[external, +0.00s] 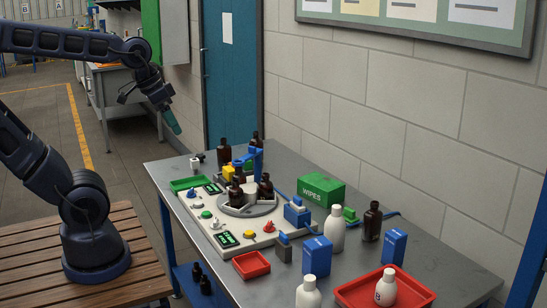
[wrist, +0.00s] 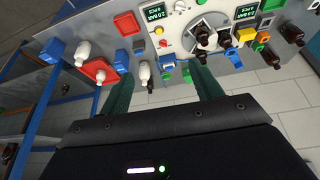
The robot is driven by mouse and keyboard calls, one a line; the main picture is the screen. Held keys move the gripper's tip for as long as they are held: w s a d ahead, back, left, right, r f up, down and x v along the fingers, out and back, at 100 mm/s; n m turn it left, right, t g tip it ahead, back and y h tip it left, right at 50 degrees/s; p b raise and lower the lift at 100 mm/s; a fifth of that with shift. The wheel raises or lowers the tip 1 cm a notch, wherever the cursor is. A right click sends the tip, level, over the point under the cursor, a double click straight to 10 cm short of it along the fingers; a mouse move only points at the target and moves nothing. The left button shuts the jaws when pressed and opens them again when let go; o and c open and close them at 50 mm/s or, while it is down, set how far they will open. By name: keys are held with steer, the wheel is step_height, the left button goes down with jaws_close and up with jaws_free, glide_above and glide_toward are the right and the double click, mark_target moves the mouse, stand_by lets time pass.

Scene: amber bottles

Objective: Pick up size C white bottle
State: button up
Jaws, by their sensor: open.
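Three white bottles stand on the near half of the table in the external view. One white bottle (external: 386,287), with a small dark mark I cannot read surely, is in the large red tray (external: 345,291). Another white bottle (external: 308,292) is at the bottom of the picture, left of that tray. A third white bottle (external: 335,230) stands farther back, near the green wipes box. I cannot tell which is size C. My gripper (external: 175,127) is raised beyond the table's far left end, away from the bottles. In the wrist view its green fingers (wrist: 163,88) are apart, with nothing held.
A round holder (external: 248,208) with brown bottles is on the white panel. Blue boxes (external: 317,256) (external: 394,247), a brown bottle (external: 371,222), a small red tray (external: 251,264) and the wipes box (external: 321,190) crowd the near half. A wall runs behind the table.

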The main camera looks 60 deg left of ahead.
steer(key=w+d+f+m+h, duration=0.1)
steer(key=w+d, duration=0.2)
steer(key=w, duration=0.3)
steer(key=w+d+m+h, duration=0.1)
steer(key=w+d+m, duration=0.15)
steer(key=w, duration=0.25)
steer(key=m+h, duration=0.1)
steer(key=m, duration=0.2)
glide_above(335, 206)
steer(key=s+a, duration=0.3)
steer(key=s, duration=0.1)
step_height(335, 206, down, 19)
steer(key=shift+t, duration=0.4)
steer(key=shift+x, duration=5.85)
steer(key=shift+d+r, duration=0.1)
steer(key=shift+d, duration=0.05)
jaws_close()
